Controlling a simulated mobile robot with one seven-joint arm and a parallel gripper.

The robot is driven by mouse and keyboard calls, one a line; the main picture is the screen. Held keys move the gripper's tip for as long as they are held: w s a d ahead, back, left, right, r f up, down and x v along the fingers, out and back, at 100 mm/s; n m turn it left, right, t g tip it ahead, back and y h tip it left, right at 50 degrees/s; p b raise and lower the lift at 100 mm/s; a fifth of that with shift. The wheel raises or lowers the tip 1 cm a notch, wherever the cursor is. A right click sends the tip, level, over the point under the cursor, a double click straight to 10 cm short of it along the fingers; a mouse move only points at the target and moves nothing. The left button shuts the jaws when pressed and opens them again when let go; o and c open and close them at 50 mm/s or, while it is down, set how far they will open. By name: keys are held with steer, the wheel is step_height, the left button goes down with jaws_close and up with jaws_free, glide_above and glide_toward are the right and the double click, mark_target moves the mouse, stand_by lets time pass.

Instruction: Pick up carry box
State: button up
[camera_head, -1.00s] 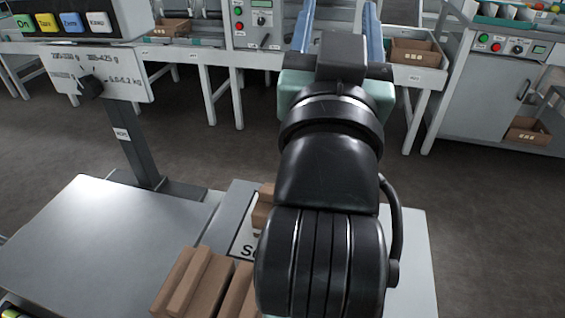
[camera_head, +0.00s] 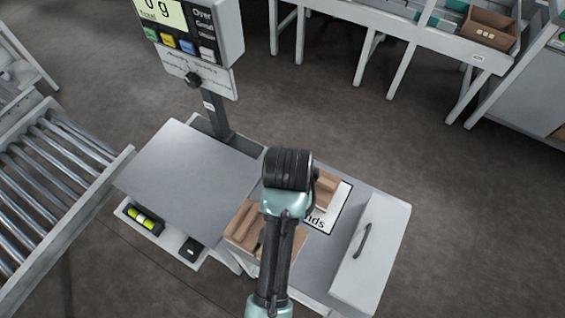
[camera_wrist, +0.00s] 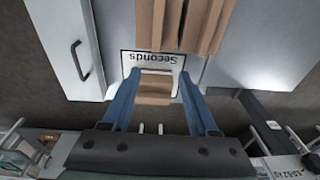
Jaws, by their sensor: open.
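A small brown box (camera_wrist: 155,88) sits on the sign marked "Seconds" (camera_wrist: 125,62) in the wrist view. It also shows in the head view (camera_head: 326,190), partly behind my arm. My gripper (camera_wrist: 159,73) is open, with one blue finger on each side of this box; I cannot tell whether they touch it. Larger brown boxes (camera_wrist: 205,22) lie side by side just beyond the sign and show in the head view (camera_head: 240,222), partly covered by my arm. Which one is the carry box is not marked. My fingers are hidden in the head view.
A scale with a bare grey plate (camera_head: 185,165) and a display post (camera_head: 217,115) stands at the left. A white block with a black handle (camera_head: 372,250) is at the right. A roller conveyor (camera_head: 55,150) is at far left.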

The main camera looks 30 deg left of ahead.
steer(key=shift+g, duration=0.7)
steer(key=s+f, duration=0.1)
steer(key=f, duration=0.1)
steer(key=s+f, duration=0.1)
steer(key=f, duration=0.1)
steer(key=s+f, duration=0.1)
steer(key=f, duration=0.1)
steer(key=shift+d+f+p, duration=0.15)
steer(key=shift+f+p, duration=0.05)
steer(key=shift+p, duration=0.15)
steer(key=shift+f, duration=3.2)
jaws_close()
steer(key=shift+r, duration=0.1)
